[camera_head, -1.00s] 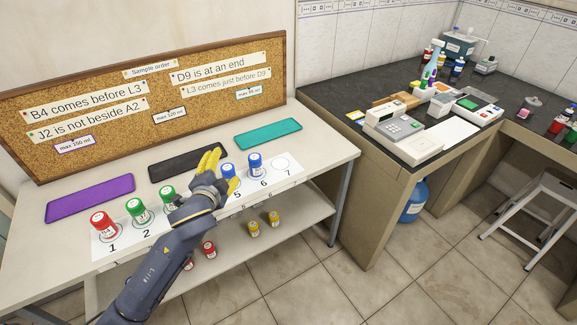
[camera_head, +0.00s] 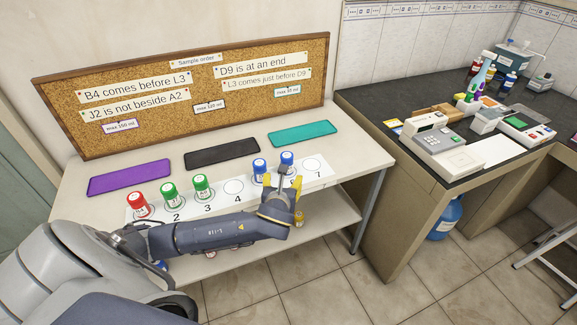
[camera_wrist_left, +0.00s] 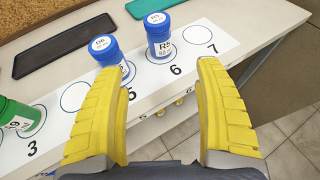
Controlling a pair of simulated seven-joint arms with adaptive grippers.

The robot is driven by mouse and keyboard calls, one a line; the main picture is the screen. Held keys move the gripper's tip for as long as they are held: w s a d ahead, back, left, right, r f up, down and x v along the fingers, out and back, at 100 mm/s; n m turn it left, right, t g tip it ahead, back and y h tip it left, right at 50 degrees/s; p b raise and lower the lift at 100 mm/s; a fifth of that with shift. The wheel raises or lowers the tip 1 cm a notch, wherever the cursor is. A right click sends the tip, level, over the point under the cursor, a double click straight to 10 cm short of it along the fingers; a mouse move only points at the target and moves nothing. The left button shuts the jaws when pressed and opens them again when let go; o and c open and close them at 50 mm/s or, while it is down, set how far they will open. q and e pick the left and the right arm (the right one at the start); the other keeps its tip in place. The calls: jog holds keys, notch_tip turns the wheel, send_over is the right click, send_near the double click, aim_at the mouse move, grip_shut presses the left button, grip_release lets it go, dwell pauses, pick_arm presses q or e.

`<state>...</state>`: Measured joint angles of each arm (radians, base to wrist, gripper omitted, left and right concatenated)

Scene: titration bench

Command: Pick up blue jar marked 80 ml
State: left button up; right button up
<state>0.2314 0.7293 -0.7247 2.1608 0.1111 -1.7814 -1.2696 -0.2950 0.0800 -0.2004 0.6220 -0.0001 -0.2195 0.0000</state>
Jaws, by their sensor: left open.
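Two blue jars stand on the numbered strip. One is at place 5 (camera_head: 259,170), the other at place 6 (camera_head: 287,160). In the wrist view the jar at 5 (camera_wrist_left: 106,52) is close to the left finger's tip. The jar at 6 (camera_wrist_left: 159,36) stands ahead of the gap between the fingers, apart from them. My left gripper (camera_head: 284,188), with yellow fingers, is open and empty (camera_wrist_left: 155,70), at the strip's front side near place 6.
A red jar (camera_head: 138,205) and green jars (camera_head: 169,193) (camera_head: 202,187) stand at places 1 to 3. Places 4 and 7 are empty. Purple (camera_head: 130,177), black (camera_head: 222,154) and teal (camera_head: 303,133) mats lie behind. Clue board (camera_head: 200,90) stands at the back.

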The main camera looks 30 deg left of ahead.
aim_at(287, 163)
pick_arm(q)
jog(key=x, duration=1)
jog(key=shift+w+f, duration=0.15)
jog(key=shift+x, duration=2.65)
jog(key=shift+a, duration=0.15)
jog(key=c, duration=1.3)
